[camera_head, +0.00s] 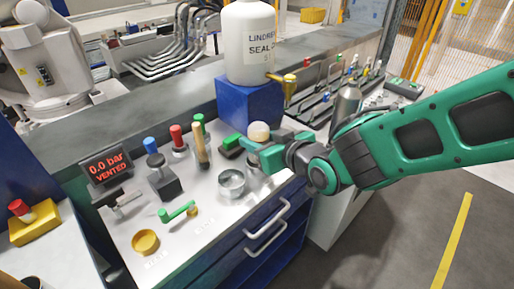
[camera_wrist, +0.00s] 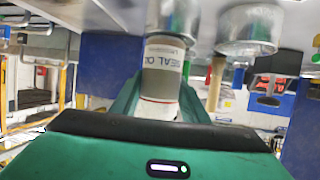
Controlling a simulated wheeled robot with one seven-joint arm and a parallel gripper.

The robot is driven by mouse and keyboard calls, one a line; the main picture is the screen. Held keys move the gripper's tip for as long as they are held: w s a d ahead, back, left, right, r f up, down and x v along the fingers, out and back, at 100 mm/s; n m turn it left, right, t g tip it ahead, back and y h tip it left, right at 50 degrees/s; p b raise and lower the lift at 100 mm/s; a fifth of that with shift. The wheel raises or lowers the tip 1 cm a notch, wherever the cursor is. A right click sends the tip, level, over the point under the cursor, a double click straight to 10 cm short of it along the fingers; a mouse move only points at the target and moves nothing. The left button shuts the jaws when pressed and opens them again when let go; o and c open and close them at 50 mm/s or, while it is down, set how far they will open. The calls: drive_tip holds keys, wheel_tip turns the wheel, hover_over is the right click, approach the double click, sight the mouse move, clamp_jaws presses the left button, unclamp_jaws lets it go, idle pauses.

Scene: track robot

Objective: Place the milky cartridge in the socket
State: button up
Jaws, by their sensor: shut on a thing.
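My gripper (camera_head: 262,156) is shut on the milky cartridge. Its pale rounded end (camera_head: 258,131) shows above the green fingers in the head view. In the wrist view, which looks upside down, the cartridge (camera_wrist: 161,82) stands between the fingers, with a pale end and a grey section bearing partly legible lettering. A metal cylinder (camera_wrist: 174,17), perhaps the socket, lines up with its far end; I cannot tell if they touch or the cartridge is inside. In the head view a metal cylinder (camera_head: 254,181) lies under the gripper, partly hidden by it.
An open metal cup (camera_head: 232,184) stands just left of the gripper. Colored-knob valves, including a red one (camera_head: 177,136), a green lever (camera_head: 178,212) and a yellow ring (camera_head: 145,243) stand on the bench. A large white bottle (camera_head: 249,45) sits on a blue block (camera_head: 249,103) behind. The display reads "0.0 bar VENTED" (camera_head: 107,167).

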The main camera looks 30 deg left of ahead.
drive_tip(key=shift+s+d+f, duration=0.1)
drive_tip(key=shift+f, duration=0.9)
drive_tip(key=shift+s+d+f, duration=0.1)
drive_tip(key=shift+f, duration=0.85)
clamp_jaws()
drive_tip(key=o, duration=1.4)
unclamp_jaws()
drive_tip(key=shift+w, duration=0.1)
drive_tip(key=shift+a+r, duration=0.1)
drive_tip(key=shift+r, duration=0.1)
